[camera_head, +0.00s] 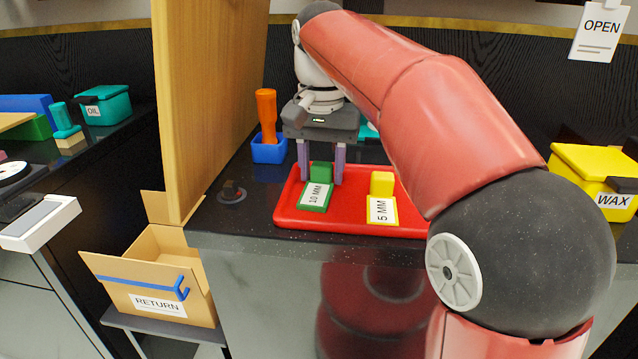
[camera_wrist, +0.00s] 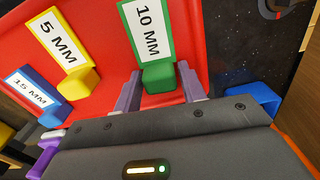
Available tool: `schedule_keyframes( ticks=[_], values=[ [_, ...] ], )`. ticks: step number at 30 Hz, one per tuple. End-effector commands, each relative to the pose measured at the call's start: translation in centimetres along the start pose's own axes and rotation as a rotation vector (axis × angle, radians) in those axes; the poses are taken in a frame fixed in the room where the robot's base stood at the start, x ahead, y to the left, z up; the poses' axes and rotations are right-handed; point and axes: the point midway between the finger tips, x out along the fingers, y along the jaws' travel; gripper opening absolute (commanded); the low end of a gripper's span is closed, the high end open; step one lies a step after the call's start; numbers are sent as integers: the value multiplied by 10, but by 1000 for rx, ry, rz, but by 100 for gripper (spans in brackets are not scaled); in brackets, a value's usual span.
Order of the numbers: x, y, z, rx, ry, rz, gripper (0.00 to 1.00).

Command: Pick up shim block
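Three tagged shim blocks show in the wrist view on a red tray (camera_head: 290,220): a green 10 MM block (camera_head: 321,172), a yellow 5 MM block (camera_head: 382,184) and a blue 15 MM block (camera_wrist: 50,117). The blue one is hidden behind my arm in the head view. My gripper (camera_head: 322,178) points down over the green block, one finger on each side of it. In the wrist view the green block (camera_wrist: 159,77) lies between the fingertips, with small gaps visible. The gripper is open, and the block rests on the tray.
A blue cup with an orange-handled tool (camera_head: 266,118) stands left of the gripper. A dark knob (camera_head: 231,191) is on the counter by the tall wooden panel (camera_head: 205,90). A RETURN box (camera_head: 160,270) sits lower left. A yellow WAX box (camera_head: 595,175) is at right.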

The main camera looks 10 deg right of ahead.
Motion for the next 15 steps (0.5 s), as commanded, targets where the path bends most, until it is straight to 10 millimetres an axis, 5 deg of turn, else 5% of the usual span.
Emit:
schedule_keyframes(
  ticks=[6,15],
  values=[
    [0,0,0,0,0,1,10],
    [-1,0,0,0,0,0,10]
  ],
)
